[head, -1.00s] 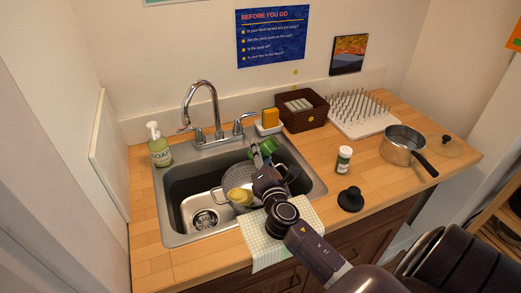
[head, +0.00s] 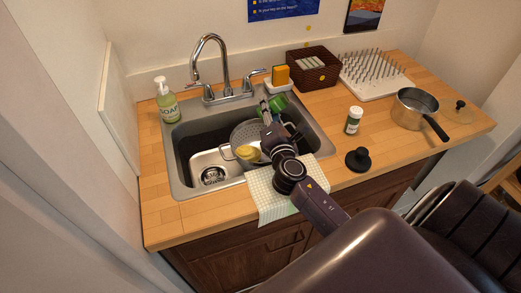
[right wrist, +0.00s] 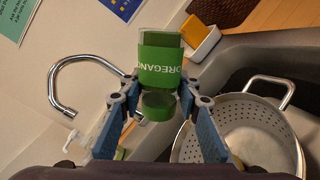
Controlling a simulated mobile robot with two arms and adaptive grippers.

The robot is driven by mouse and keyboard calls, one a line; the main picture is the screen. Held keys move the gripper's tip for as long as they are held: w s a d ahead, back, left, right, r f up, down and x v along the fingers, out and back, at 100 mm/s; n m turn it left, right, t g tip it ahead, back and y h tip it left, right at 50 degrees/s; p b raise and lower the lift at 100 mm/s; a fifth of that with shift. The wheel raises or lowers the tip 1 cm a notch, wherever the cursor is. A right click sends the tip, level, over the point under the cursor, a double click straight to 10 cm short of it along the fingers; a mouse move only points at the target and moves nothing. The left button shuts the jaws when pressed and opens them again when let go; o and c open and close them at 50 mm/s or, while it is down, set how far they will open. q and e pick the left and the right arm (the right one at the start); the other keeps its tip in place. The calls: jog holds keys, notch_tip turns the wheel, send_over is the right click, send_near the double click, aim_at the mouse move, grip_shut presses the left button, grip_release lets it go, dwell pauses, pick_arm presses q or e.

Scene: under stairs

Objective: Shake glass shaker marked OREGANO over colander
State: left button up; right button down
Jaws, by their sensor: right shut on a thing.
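My right gripper (head: 268,108) is shut on the glass shaker (head: 278,103) with a green OREGANO label. In the right wrist view the shaker (right wrist: 160,62) sits between the fingers (right wrist: 155,92), its label partly visible and its green cap end towards the camera. The grey metal colander (head: 243,133) stands in the sink, partly hidden by my right arm. It also shows in the right wrist view (right wrist: 262,122), below and right of the shaker. The shaker is held above the colander's far right part. A yellow item (head: 246,152) shows at the colander. My left gripper is not in view.
The tall faucet (head: 223,65) rises behind the sink (head: 180,187). A soap bottle (head: 167,102) stands left. A sponge holder (head: 279,87) and brown basket (head: 315,72) are behind. Another green-labelled jar (head: 354,120), a black knob-like item (head: 358,160) and a pot (head: 412,112) stand right.

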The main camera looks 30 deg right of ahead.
aim_at(270, 101)
jog(key=shift+r, duration=0.15)
jog(key=shift+r+p, duration=1.45)
jog(key=shift+p, duration=0.05)
jog(key=shift+f, duration=0.1)
notch_tip(270, 101, down, 3)
jog(key=b, duration=0.3)
jog(key=shift+f, duration=0.15)
jog(key=shift+r, duration=0.2)
jog(key=shift+w, duration=0.1)
